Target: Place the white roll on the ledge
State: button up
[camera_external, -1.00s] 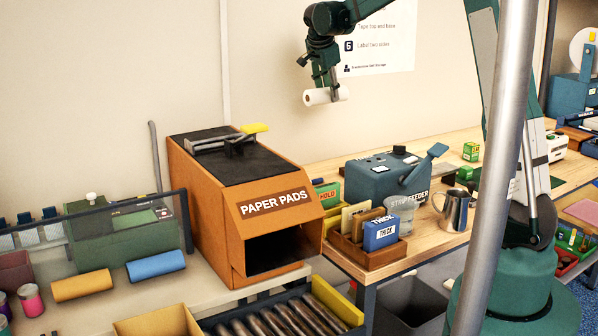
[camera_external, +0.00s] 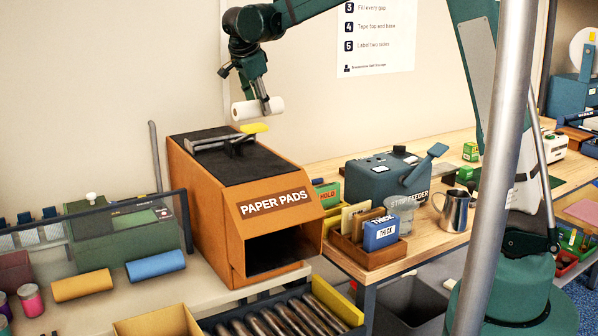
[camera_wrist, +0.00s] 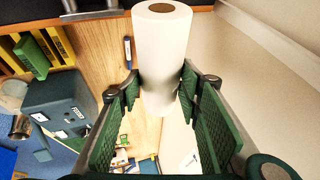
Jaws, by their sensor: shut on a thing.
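The white roll (camera_external: 246,110) is a paper roll with a brown core, held roughly level in the air above the orange PAPER PADS box (camera_external: 187,200). My gripper (camera_external: 266,106) is shut on the roll near its right end in the external view. In the wrist view the white roll (camera_wrist: 162,45) stands out between the two green finger pads of my gripper (camera_wrist: 158,90). A pale ledge (camera_external: 215,280) runs at the lower left, with an orange roll (camera_external: 82,286) and a blue roll (camera_external: 155,265) lying on or beside it; their exact support is unclear.
A yellow-handled tool (camera_external: 235,138) sits on the box top just below the roll. A dark-framed clear panel and green machine (camera_external: 125,240) stand behind the coloured rolls. A blue strip feeder (camera_external: 380,177) is right. A metal pole (camera_external: 490,170) blocks part of the view.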

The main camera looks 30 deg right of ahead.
jog(key=s+a, duration=0.1)
jog(key=a, duration=0.3)
jog(key=s+a, duration=0.2)
jog(key=a, duration=0.2)
jog(key=s+a, duration=0.1)
jog(key=a, duration=0.4)
jog(key=shift+s+a+b, duration=0.1)
jog(key=shift+s+b, duration=0.3)
jog(key=s+a, duration=0.2)
jog(key=a, duration=0.2)
jog(key=s+a, duration=0.2)
jog(key=a, duration=0.2)
jog(key=s+a, duration=0.2)
jog(key=a, duration=0.2)
jog(key=shift+s+r+b, duration=0.2)
jog(key=shift+s+b, duration=0.15)
jog(key=shift+b, duration=0.05)
jog(key=s+a+r+b, duration=0.1)
jog(key=s+a, duration=1.5)
jog(key=a, duration=0.1)
notch_tip(320, 180, down, 26)
jog(key=shift+r, duration=0.15)
jog(key=shift+a, duration=0.1)
jog(key=shift+f+b, duration=0.65)
jog(key=shift+f, duration=2.45)
jog(key=shift+f, duration=0.1)
jog(key=shift+f+b, duration=0.3)
jog(key=shift+f, duration=1.45)
